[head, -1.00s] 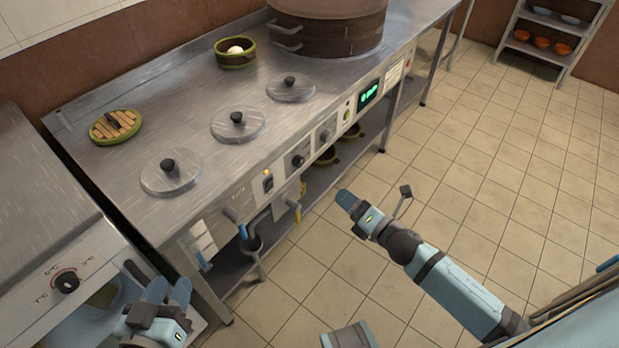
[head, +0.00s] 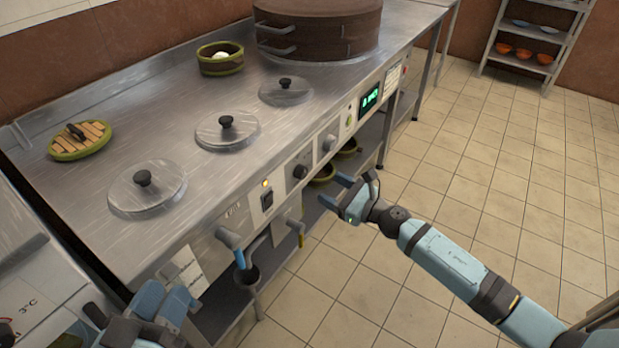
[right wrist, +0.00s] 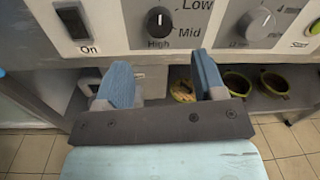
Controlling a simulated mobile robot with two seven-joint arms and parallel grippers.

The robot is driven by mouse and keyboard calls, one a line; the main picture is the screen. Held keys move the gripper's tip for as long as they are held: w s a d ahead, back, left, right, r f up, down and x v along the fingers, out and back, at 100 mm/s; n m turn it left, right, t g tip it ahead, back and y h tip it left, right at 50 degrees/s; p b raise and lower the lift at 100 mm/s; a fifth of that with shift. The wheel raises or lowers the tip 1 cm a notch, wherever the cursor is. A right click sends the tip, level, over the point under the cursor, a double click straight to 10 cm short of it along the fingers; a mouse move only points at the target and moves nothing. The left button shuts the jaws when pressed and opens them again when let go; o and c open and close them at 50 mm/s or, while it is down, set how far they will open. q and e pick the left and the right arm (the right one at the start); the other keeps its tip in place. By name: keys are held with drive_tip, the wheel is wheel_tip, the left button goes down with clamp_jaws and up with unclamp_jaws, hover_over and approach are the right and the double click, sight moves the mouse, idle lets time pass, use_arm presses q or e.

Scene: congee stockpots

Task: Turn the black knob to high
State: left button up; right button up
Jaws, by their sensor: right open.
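The black knob (head: 300,171) is on the front panel of the steel stove counter. In the right wrist view the black knob (right wrist: 159,22) has a pale mark, with Low, Mid and High printed around it; I cannot tell its setting for sure. My right gripper (head: 336,191) is open and empty, in front of the panel, just below and right of the knob. Its fingers (right wrist: 160,82) point at the panel below the knob, apart from it. My left gripper (head: 163,300) is at the lower left, its fingers apart and empty.
A grey knob (right wrist: 258,22) is right of the black one; a lit rocker switch (head: 267,199) is left. Pot lids (head: 227,132) and a large steamer (head: 318,28) are on the counter. A blue-handled tap (head: 232,243) juts out. Bowls (right wrist: 273,82) sit on the shelf below.

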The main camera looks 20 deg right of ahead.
sight(305, 175)
drive_tip(key=x, duration=0.7)
drive_tip(key=shift+w+a, duration=0.15)
drive_tip(key=shift+w, duration=0.15)
drive_tip(key=c, duration=0.9)
